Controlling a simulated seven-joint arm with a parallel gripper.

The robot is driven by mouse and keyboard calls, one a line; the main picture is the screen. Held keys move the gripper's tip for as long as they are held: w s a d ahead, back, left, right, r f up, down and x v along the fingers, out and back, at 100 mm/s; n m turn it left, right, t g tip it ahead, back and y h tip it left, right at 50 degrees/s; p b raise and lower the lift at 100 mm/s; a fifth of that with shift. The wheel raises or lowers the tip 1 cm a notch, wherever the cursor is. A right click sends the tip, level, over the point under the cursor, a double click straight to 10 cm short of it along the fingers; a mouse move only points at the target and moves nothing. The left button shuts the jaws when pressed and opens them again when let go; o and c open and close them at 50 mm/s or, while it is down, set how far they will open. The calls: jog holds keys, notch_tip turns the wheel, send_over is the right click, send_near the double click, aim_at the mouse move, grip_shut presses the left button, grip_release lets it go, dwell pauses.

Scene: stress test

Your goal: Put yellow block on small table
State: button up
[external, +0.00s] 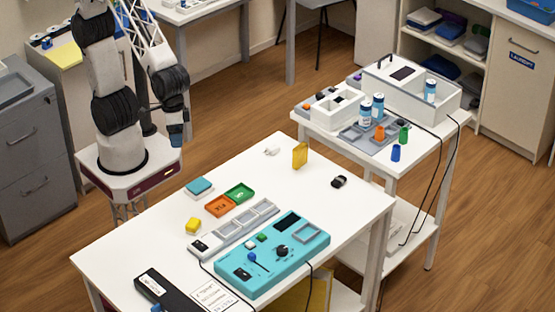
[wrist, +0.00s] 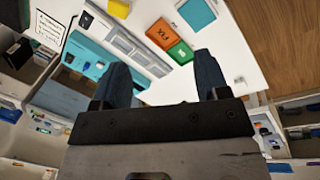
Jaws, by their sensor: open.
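A small yellow block (external: 193,226) lies on the white front table, left of the grey tray strip; it shows partly at the top of the wrist view (wrist: 119,8). A taller upright yellow piece (external: 300,155) stands near that table's far edge. The small white table (external: 423,148) stands behind and to the right, with containers on it. My gripper (external: 176,135) hangs high beyond the front table's left side in the external view, apart from both yellow pieces. In the wrist view its dark fingers (wrist: 162,80) are spread with nothing between them.
The front table holds a teal block (external: 198,187), an orange tray (external: 219,206), a green tray (external: 239,193), a turquoise panel (external: 272,262) and a black item (external: 339,181). Bottles, a white bin (external: 440,104) and cables crowd the small table; its front corner has some bare room.

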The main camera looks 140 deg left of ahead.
jog(key=w+d+f+n, duration=0.3)
jog(key=w+f+n, duration=0.2)
jog(key=w+f, duration=0.15)
jog(key=n+g, duration=0.1)
jog(key=n, duration=0.6)
send_over(193, 222)
jog(key=f, duration=0.9)
jog(key=shift+s+a+f, duration=0.1)
jog(key=shift+s+a, duration=0.05)
jog(key=shift+a, duration=0.15)
jog(key=shift+d+f, duration=0.1)
jog(key=shift+f, duration=1.2)
jog(key=shift+w+d+f, duration=0.1)
jog(key=shift+d+f, duration=0.05)
jog(key=shift+f, duration=1.15)
jog(key=shift+w+d+f, duration=0.1)
jog(key=shift+d+f, duration=0.05)
jog(key=shift+f, duration=1.15)
jog(key=c, duration=1.1)
